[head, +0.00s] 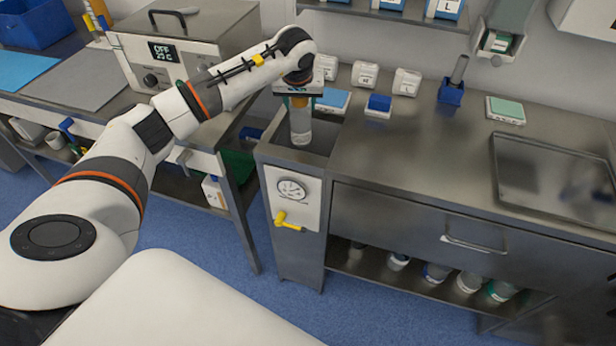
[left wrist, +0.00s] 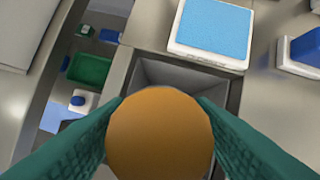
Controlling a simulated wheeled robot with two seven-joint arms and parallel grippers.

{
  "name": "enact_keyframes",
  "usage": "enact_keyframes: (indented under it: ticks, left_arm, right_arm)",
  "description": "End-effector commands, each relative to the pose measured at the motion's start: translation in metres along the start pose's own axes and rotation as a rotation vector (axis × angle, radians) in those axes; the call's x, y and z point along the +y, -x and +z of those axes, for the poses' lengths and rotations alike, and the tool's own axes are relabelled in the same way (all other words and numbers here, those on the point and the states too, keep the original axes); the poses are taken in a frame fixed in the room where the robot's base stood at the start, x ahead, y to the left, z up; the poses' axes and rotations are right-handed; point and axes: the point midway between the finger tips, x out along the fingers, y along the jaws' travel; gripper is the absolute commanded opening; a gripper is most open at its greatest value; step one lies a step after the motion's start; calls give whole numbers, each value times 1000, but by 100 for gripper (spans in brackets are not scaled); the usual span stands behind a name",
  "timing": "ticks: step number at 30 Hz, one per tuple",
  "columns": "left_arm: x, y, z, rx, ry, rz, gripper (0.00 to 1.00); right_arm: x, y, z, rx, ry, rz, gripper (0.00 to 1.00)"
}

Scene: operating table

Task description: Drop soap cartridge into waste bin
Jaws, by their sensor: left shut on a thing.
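The soap cartridge (head: 300,124) is a clear, pale bottle with an orange cap; it hangs upright from my left gripper (head: 298,97). In the left wrist view the round orange cap (left wrist: 160,135) sits between the two green fingers, which are shut on it. The cartridge is over the square opening of the steel waste bin (head: 270,151), set at the left end of the counter. The left wrist view shows the bin's grey inner wall (left wrist: 180,75) behind the cap. The bin's floor is hidden. My right gripper is not in view.
A blue-topped pad (head: 331,100) lies just behind the opening. A gauge panel with a yellow lever (head: 288,219) is on the bin's front. A heater box (head: 180,45) stands left.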

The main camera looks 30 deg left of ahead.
Motion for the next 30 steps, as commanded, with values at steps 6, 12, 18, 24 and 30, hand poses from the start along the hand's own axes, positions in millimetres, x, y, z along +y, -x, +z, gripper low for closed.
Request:
enact_keyframes:
  ticks: [6,12,18,24,30]
  left_arm:
    - [0,2,1,-2,1,-1,55]
    - [0,1,1,-2,0,-1,75]
    - [0,1,0,0,0,1,75]
    - [1,20,1,-5,-1,0,75]
    - [0,63,2,-8,0,-2,75]
  right_arm:
    - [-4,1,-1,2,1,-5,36]
    - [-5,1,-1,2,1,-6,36]
    - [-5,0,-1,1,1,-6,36]
    - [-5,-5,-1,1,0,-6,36]
    - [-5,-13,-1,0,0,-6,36]
